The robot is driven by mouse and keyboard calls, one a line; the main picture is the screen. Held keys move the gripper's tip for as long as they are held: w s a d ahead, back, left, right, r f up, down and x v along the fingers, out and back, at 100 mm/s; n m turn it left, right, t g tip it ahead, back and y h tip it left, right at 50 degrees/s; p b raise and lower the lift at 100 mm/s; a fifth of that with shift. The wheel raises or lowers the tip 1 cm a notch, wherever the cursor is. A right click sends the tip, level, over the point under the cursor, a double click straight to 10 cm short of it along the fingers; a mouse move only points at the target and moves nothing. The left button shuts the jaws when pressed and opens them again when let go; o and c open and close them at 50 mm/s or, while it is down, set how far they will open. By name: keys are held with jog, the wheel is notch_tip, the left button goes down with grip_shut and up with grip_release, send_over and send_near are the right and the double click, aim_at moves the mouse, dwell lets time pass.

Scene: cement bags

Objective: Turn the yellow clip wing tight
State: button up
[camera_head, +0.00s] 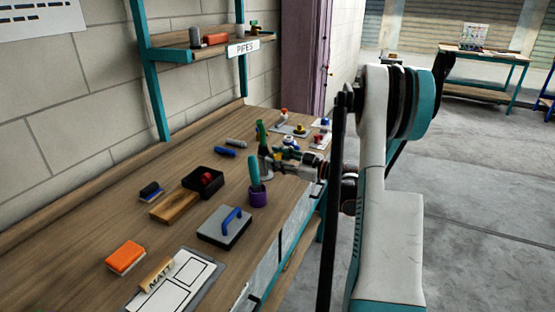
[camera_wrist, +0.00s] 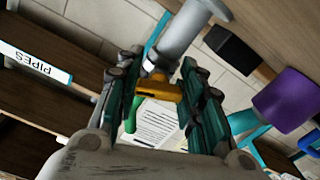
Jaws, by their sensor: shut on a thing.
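The yellow clip wing (camera_wrist: 158,88) is in the middle of the wrist view, between the two teal-lined fingers of my gripper (camera_wrist: 163,100). The fingers are shut on it. A grey pipe (camera_wrist: 182,38) with a metal band runs up from the wing. A green part (camera_wrist: 132,112) shows below the wing, partly hidden by a finger. In the head view my gripper (camera_head: 279,162) is low over the workbench, by an upright green piece (camera_head: 262,136). The wing is too small there to tell clearly.
A grey block with a blue handle (camera_head: 224,228), a black tray (camera_head: 203,182) and an orange block (camera_head: 125,257) lie nearer. Small coloured parts stand behind the gripper.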

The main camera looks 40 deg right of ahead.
jog(key=o, duration=1.1)
jog(key=shift+s, duration=0.1)
jog(key=v, duration=1.1)
jog(key=shift+s+d, duration=0.2)
jog(key=shift+s, duration=0.15)
jog(key=shift+f, duration=0.1)
